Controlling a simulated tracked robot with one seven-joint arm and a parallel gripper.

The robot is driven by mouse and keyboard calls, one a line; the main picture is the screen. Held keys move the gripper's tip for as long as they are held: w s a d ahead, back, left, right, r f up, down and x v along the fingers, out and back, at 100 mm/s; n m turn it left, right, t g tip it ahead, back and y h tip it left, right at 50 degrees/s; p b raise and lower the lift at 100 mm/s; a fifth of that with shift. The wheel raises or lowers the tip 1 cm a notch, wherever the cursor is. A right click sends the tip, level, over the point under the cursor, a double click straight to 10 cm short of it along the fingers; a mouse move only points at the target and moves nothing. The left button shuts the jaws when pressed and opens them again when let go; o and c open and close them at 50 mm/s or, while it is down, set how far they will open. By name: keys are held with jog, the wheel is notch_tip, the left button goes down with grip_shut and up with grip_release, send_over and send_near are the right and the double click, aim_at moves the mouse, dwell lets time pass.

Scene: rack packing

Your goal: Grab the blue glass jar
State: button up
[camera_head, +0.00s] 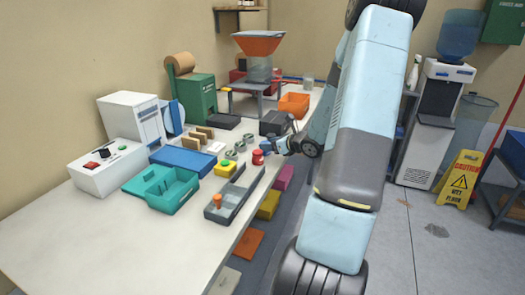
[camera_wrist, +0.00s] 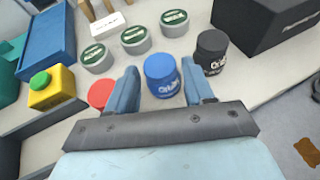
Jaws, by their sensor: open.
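The blue glass jar (camera_wrist: 162,76) stands upright on the table, with a blue lid and a white label. In the wrist view it is between the two fingers of my gripper (camera_wrist: 163,88). The fingers are open, with a gap visible on each side of the jar. In the head view my gripper (camera_head: 271,145) is low over the table's right edge, and my arm and gripper hide most of the jar there. A red jar (camera_wrist: 101,93) is just left of the left finger. A black jar (camera_wrist: 211,53) is just beyond the right finger.
Several green-lidded tins (camera_wrist: 134,36) stand behind the jar. A yellow container with a green cap (camera_wrist: 47,90) is at left. A black box (camera_wrist: 265,22) is at back right. A grey tray (camera_head: 236,193) lies along the table's front edge. The near table end (camera_head: 75,245) is clear.

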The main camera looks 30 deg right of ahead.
jog(key=shift+x, duration=1.5)
jog(key=c, duration=0.9)
